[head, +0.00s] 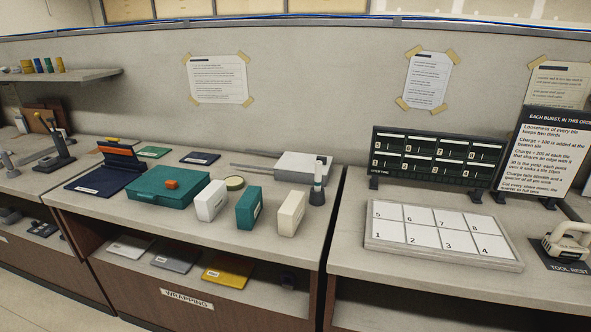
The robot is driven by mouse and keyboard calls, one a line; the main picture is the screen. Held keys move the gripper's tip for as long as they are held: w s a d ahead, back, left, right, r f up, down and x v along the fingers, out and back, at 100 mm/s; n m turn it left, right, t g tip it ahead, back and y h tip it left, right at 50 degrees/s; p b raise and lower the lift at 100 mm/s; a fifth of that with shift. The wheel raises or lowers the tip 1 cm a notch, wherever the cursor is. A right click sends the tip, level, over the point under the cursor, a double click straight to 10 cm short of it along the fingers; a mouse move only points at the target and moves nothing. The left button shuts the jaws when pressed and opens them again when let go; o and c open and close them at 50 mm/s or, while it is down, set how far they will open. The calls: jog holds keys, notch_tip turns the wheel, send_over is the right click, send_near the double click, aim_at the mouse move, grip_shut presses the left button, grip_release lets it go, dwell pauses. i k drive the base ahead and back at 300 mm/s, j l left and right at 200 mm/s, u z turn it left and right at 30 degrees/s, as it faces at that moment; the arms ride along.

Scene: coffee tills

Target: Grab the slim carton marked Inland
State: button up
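Three slim cartons stand upright side by side near the front edge of the wrapping counter. They are a white carton (211,201), a green carton (248,209) and a cream carton (291,213). The white and green ones show small labels on their narrow front sides. The print is too small to read, so I cannot tell which one is marked Inland. My gripper is not in view.
Left of the cartons lies a flat teal box (162,190) with an orange item on top. A tape roll (235,183) sits behind them. A dark upright holder (317,192) stands close right of the cream carton. Further right is a numbered tile board (440,258).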

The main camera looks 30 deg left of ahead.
aim_at(208, 203)
jog(key=k+l+u, duration=0.1)
jog(key=u, duration=1.45)
jog(key=i+z, duration=0.15)
jog(key=i, duration=0.7)
jog(key=i+j+z, duration=0.15)
jog(key=i, duration=0.65)
